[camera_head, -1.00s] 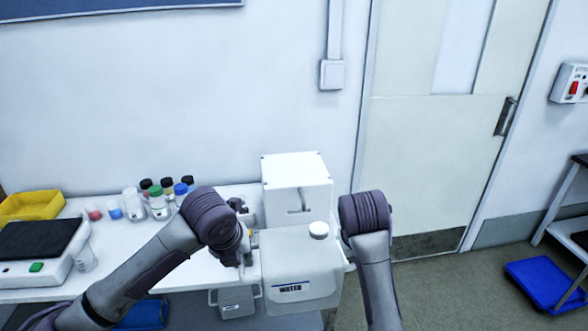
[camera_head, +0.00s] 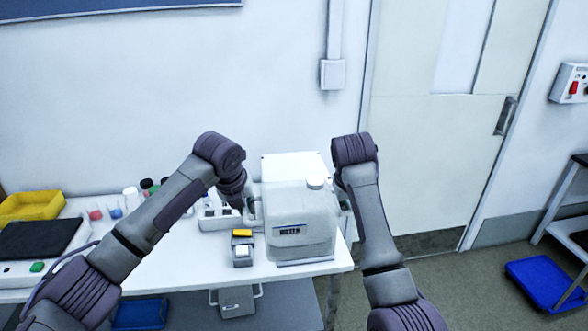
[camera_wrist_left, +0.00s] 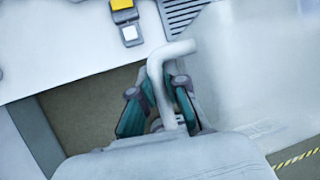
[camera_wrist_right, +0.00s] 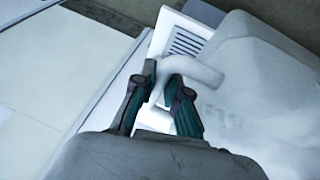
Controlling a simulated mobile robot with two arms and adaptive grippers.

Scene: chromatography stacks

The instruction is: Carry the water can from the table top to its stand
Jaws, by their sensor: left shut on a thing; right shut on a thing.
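The water can (camera_head: 298,225) is a pale, translucent jug with a white cap and a dark-lettered label. It is upright in the head view, in front of a white box, over the right end of the table. My left gripper (camera_wrist_left: 165,98) is shut on the can's left side handle. My right gripper (camera_wrist_right: 160,88) is shut on its right side handle. A slatted plate (camera_wrist_right: 183,42) shows beside and partly under the can in the right wrist view, and also in the left wrist view (camera_wrist_left: 182,14). I cannot tell whether the can touches it.
A small yellow-topped device (camera_head: 242,248) stands just left of the can. The white box (camera_head: 290,165) is close behind it. Bottles, a yellow tray (camera_head: 32,205) and a balance (camera_head: 40,240) fill the table's left. The front table strip (camera_head: 190,270) is clear.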

